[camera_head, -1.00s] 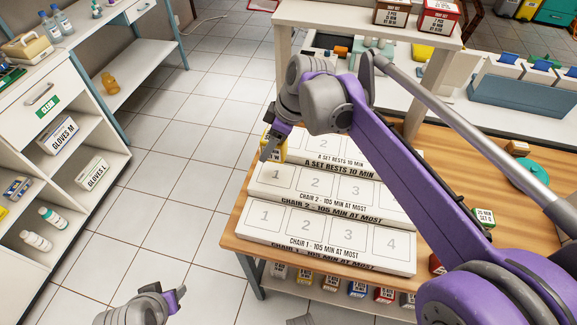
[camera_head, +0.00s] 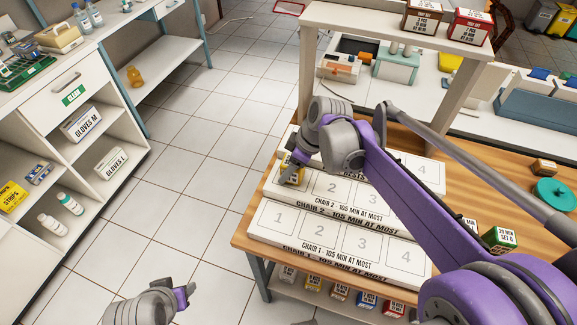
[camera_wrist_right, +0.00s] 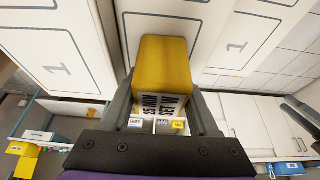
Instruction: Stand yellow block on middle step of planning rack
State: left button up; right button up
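The yellow block (camera_head: 291,173) has a white label with dark print and shows large in the right wrist view (camera_wrist_right: 162,68). My right gripper (camera_head: 296,163) is shut on it, a finger at each side. The planning rack (camera_head: 340,240) is a white stepped stand. The block is at the left end of its middle step (camera_head: 385,221), marked CHAIR 2, over slot 1, whose number is covered. Whether its base touches the step cannot be told. My left gripper (camera_head: 182,296) is low at the left, over the floor, its fingers too unclear to read.
Slots 2 to 4 of the middle step and the whole front step look empty. A green box (camera_head: 499,239) and a teal round item (camera_head: 554,194) are right of the rack. A raised shelf (camera_head: 375,27) with two boxes stands behind. Several small boxes sit below the tabletop.

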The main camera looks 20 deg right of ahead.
jog(key=o, duration=0.4)
jog(key=shift+r, duration=0.3)
jog(key=p+v, duration=0.1)
jog(key=v, duration=1)
jog(key=shift+s+d+r, duration=0.2)
jog(key=shift+r, duration=0.15)
